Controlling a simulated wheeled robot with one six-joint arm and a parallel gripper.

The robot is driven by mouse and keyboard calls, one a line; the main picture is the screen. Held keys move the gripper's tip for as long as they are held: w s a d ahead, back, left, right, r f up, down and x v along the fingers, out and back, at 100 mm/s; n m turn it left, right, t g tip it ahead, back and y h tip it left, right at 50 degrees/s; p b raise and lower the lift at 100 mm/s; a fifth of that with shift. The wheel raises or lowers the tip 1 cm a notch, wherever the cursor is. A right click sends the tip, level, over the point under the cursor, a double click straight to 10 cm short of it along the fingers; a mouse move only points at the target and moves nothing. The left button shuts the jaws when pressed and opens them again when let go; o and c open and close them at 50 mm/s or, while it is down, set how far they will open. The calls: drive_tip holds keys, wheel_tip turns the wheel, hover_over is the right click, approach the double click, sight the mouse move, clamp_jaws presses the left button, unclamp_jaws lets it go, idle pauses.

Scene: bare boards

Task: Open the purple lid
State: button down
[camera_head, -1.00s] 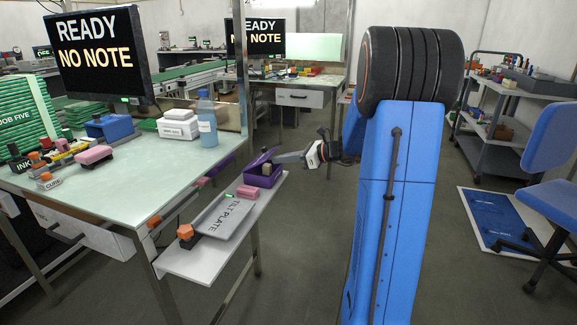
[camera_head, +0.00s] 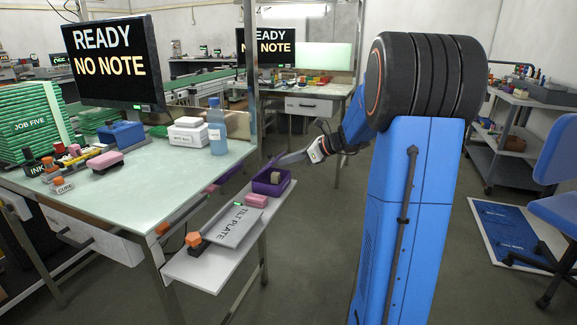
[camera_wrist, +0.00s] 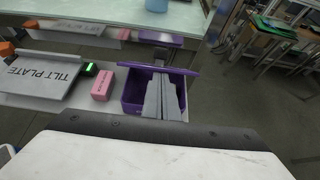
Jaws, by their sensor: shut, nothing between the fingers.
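On the shelf (camera_head: 205,269), a pink block (camera_head: 228,201) and the grey tilt plate (camera_head: 236,228) lie close to the box. The main bench (camera_head: 165,174), with a blue bottle (camera_head: 217,130), is beside and above the shelf. Open floor lies right of the shelf.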

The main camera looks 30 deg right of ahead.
drive_tip(key=w+a+r+g+h, duration=0.1)
drive_tip(key=w+r+g+h, duration=0.1)
drive_tip(key=w+a+r+g+h, duration=0.1)
drive_tip(key=r+g, duration=0.1)
drive_tip(key=shift+w+a+r, duration=0.1)
drive_tip(key=shift+a, duration=0.2)
drive_tip(key=shift+w+a+r+g+h, duration=0.3)
drive_tip(key=shift+w+a+g+h, duration=0.1)
drive_tip(key=shift+w+g, duration=0.1)
drive_tip(key=shift+w+a+r+g+h, duration=0.25)
drive_tip(key=shift+w+r+g+h, duration=0.05)
drive_tip(key=shift+w+g+h, duration=0.15)
drive_tip(key=shift+w+a+r, duration=0.25)
drive_tip(key=shift+w+a, duration=0.2)
drive_tip(key=shift+w, duration=0.1)
